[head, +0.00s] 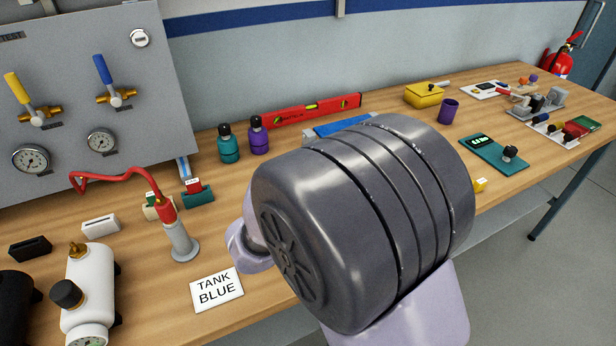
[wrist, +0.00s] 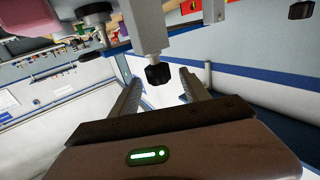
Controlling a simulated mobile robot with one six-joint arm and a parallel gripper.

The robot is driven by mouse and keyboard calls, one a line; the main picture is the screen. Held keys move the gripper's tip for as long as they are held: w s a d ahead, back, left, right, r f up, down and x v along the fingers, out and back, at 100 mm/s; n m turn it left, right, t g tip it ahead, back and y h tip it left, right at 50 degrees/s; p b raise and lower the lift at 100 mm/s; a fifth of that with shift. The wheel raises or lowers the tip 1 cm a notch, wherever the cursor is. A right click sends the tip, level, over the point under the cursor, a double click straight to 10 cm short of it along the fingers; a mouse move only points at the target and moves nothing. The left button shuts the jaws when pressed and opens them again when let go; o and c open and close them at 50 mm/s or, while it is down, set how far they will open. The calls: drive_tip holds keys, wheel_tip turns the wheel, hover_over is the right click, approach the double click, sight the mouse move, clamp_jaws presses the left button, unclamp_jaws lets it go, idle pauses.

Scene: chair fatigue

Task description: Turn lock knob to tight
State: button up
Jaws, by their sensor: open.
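A black lobed knob (wrist: 158,75) sits at the end of a pale grey post (wrist: 146,25) in the wrist view; I take it to be the lock knob. My gripper (wrist: 160,84) is open, with one finger to the left of the knob and one to the right. The knob appears in line with the gap, and I see no contact. I cannot tell how far along the fingers it lies or whether it is tight. In the head view my own arm blocks the gripper and this knob.
A grey gauge panel (head: 85,70) stands at the back left. Grey floor is open at right.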

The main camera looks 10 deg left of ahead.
drive_tip(key=p+v, duration=0.2)
drive_tip(key=v, duration=1)
drive_tip(key=shift+s, duration=0.2)
drive_tip(key=shift+a, duration=0.1)
drive_tip(key=w+d+r+m+g+y, duration=0.2)
drive_tip(key=w+d+r+g+y, duration=0.1)
drive_tip(key=w+d+r+y, duration=0.5)
drive_tip(key=s+d+f+g, duration=0.1)
drive_tip(key=s+d+g, duration=0.1)
drive_tip(key=s, duration=0.6)
drive_tip(key=s+d+f+n+g, duration=0.1)
drive_tip(key=s+d+f+g, duration=0.1)
drive_tip(key=s+d, duration=0.3)
drive_tip(key=s+d+f+n+g+y, duration=0.1)
drive_tip(key=s+d+f+g, duration=0.1)
drive_tip(key=s, duration=0.9)
drive_tip(key=shift+s+d+g, duration=0.35)
drive_tip(key=shift+d+g, duration=0.55)
